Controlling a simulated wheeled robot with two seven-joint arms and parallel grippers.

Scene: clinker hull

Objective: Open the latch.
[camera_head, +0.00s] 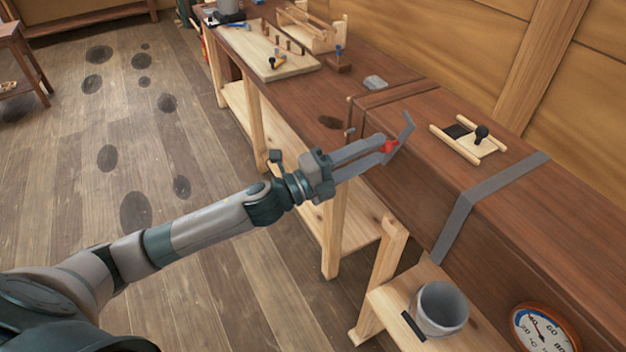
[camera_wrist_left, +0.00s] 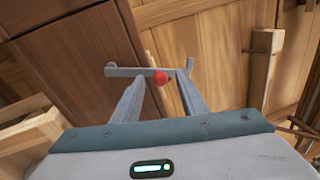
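What looks like the latch is a grey bar (camera_head: 407,129) with a bent end and a red knob (camera_head: 390,146), at the front of the brown wooden bench. My left gripper (camera_head: 385,148) reaches it from the left. In the left wrist view the bar (camera_wrist_left: 120,72) crosses just beyond the fingertips, and the red knob (camera_wrist_left: 160,77) shows between them. The fingers stand apart, with a gap beside the knob, so the left gripper (camera_wrist_left: 161,82) is open. I cannot tell whether a finger touches the bar. My right gripper is not in view.
A grey cup (camera_head: 440,308) stands on a low shelf near a round dial (camera_head: 545,330).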

